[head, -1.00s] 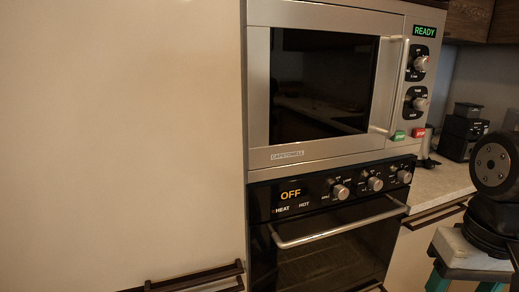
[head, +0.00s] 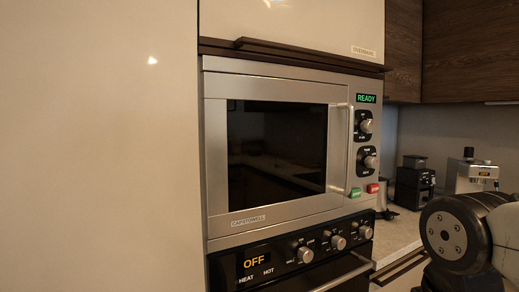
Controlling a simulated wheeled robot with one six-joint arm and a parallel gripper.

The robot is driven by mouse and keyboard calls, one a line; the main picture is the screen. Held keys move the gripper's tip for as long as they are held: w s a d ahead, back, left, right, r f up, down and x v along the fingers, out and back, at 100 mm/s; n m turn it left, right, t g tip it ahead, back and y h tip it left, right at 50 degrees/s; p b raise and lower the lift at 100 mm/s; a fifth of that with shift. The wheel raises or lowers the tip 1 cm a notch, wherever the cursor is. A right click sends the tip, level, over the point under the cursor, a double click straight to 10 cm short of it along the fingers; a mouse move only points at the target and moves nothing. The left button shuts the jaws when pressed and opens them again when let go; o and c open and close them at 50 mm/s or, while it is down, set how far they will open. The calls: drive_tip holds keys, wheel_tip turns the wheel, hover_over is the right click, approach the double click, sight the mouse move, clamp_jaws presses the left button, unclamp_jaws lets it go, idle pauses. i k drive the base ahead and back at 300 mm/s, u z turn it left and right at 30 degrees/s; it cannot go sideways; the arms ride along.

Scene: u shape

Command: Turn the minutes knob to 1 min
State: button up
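A silver microwave (head: 335,90) is built into the cabinet, with a green READY display (head: 366,99). Its right panel has an upper knob (head: 366,126) and a lower knob (head: 370,162), each on a black plate. The small markings are too blurred to tell which is the minutes knob or where either one points. Nothing touches either knob. My gripper is out of view; only part of my arm shows at the lower right.
The microwave's vertical handle (head: 349,150) stands out left of the knobs. Green (head: 356,193) and red (head: 372,188) buttons sit below them. Underneath is an oven (head: 285,262) reading OFF, with several knobs. A counter (head: 402,228) with a coffee machine (head: 473,175) lies to the right.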

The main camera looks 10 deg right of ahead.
sight(365, 125)
drive_tip(key=z, duration=0.35)
drive_tip(key=k, duration=0.5)
drive_tip(key=z, duration=1.4)
drive_tip(key=i, duration=1.15)
drive_tip(key=u, duration=0.75)
